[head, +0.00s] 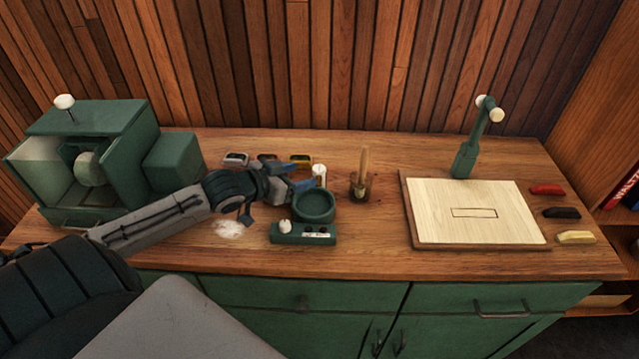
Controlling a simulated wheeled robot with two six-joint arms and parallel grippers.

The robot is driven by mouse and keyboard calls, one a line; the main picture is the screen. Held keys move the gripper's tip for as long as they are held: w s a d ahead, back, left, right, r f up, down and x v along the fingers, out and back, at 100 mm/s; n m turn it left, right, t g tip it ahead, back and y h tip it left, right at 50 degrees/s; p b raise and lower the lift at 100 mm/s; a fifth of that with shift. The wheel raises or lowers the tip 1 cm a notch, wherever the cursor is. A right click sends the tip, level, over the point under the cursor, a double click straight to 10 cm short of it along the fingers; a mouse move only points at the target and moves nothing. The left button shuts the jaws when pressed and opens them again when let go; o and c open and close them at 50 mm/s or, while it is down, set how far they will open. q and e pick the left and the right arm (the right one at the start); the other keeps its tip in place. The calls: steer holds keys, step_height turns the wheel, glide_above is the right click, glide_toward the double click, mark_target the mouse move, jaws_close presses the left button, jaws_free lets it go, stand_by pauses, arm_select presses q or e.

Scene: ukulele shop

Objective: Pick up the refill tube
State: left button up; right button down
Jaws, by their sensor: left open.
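A small upright white cylinder with a pale top (319,175), which looks like the refill tube, stands on the workbench behind a round green dish (314,206). My left gripper (300,182) reaches in from the left, low over the bench, with its blue fingers pointing at the white cylinder. The gripper is open, and its fingertips are very close to the cylinder's left side. I cannot tell whether they touch it or reach around it. My right gripper is not in view.
A green machine (110,150) stands at the left. A green control box (303,233) sits in front of the dish. A wooden holder (361,187) with a stick stands right of the cylinder. A pale board (470,228) and a green lamp-like arm (466,158) are at the right.

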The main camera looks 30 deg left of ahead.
mark_target(317, 170)
arm_select(q)
steer(key=shift+x, duration=1.1)
steer(key=shift+w+f, duration=0.1)
steer(key=shift+w, duration=0.5)
steer(key=x, duration=0.3)
steer(key=shift+p, duration=0.4)
steer(key=shift+w+d+f, duration=0.1)
steer(key=shift+w+d, duration=0.05)
steer(key=shift+w, duration=0.2)
steer(key=shift+w+d+f, duration=0.1)
steer(key=shift+w+f, duration=0.1)
steer(key=shift+w, duration=0.1)
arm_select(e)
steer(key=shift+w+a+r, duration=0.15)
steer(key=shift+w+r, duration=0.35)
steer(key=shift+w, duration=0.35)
arm_select(q)
steer(key=shift+c, duration=0.5)
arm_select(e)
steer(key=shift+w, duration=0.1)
